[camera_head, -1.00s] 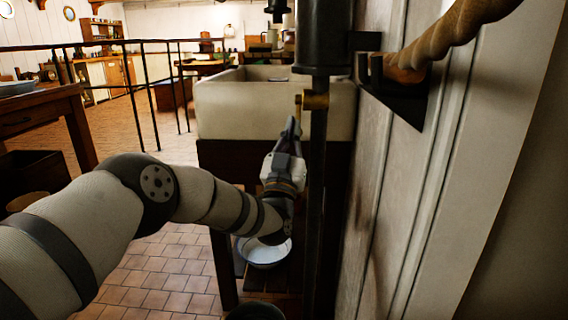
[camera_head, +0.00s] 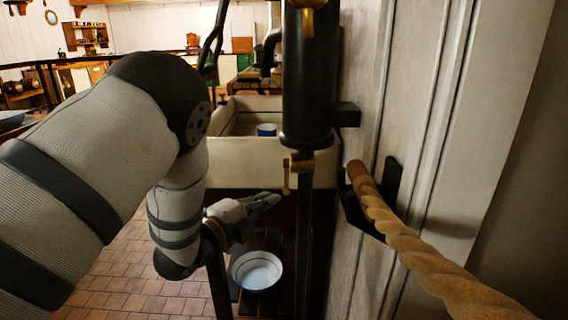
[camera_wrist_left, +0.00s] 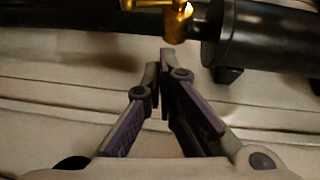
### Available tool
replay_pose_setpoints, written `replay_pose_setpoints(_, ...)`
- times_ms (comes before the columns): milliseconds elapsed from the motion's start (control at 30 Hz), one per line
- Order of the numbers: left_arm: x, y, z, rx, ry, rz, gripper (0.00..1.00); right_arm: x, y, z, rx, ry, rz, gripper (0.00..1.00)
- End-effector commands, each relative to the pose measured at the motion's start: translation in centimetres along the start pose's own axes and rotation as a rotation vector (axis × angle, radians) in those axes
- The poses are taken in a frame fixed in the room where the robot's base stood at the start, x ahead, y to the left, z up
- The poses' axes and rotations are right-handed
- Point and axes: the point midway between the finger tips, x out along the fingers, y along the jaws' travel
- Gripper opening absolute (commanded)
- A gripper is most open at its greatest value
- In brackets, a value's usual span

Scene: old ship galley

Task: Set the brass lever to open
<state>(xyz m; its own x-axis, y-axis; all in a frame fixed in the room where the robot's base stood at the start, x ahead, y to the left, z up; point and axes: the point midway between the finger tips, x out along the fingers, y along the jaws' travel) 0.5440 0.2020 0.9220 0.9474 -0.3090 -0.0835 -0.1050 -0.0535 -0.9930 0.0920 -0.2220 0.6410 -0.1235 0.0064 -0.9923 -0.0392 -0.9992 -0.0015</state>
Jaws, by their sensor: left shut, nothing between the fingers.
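The brass lever (camera_head: 286,178) hangs roughly vertical from a small brass fitting on the thin dark pipe, just below the black pump cylinder (camera_head: 308,75). My left gripper (camera_head: 274,198) is shut and empty, with its fingers pointing right, a little below the lever in the picture. In the left wrist view the shut fingertips (camera_wrist_left: 160,62) are near the brass piece (camera_wrist_left: 177,22) at the top, with a visible gap between them. The brass piece is cut off by the frame's top edge. My right gripper is not in view.
A pale sink (camera_head: 240,150) stands behind the pipe, with a blue cup (camera_head: 266,130) in it. A white basin (camera_head: 257,270) sits low under it. A thick rope (camera_head: 430,255) and a panelled wall (camera_head: 400,110) bound the right side.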

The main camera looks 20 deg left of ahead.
Motion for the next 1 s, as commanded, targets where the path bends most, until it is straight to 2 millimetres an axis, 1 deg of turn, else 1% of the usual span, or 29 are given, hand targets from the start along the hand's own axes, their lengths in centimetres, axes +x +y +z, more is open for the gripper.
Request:
replay_pose_setpoints(67, 0.3, 1.4, 0.2, 0.017, -0.004, 0.031, 0.00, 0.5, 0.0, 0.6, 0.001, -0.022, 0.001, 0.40)
replay_pose_setpoints(100, 1.0, 2.1, 0.3, 0.013, -0.004, 0.040, 0.00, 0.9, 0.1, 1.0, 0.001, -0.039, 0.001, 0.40)
replay_pose_setpoints(200, 3.0, 3.0, 0.3, 0.006, -0.004, 0.049, 0.00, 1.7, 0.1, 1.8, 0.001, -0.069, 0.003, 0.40)
replay_pose_setpoints(533, 10.3, 3.2, 0.3, 0.002, -0.004, 0.044, 0.00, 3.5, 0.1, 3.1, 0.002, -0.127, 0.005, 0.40)
replay_pose_setpoints(600, 11.0, 3.2, 1.5, 0.001, -0.007, 0.043, 0.00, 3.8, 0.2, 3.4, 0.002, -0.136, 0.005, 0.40)
replay_pose_setpoints(733, 12.2, 3.0, 2.6, 0.001, -0.005, 0.040, 0.00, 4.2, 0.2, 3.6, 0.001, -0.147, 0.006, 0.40)
replay_pose_setpoints(833, 12.6, 2.8, 3.1, 0.002, -0.006, 0.039, 0.00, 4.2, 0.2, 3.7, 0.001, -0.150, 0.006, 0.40)
replay_pose_setpoints(1000, 12.7, 2.5, 3.2, 0.004, -0.005, 0.036, 0.00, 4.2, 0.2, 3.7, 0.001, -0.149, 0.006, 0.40)
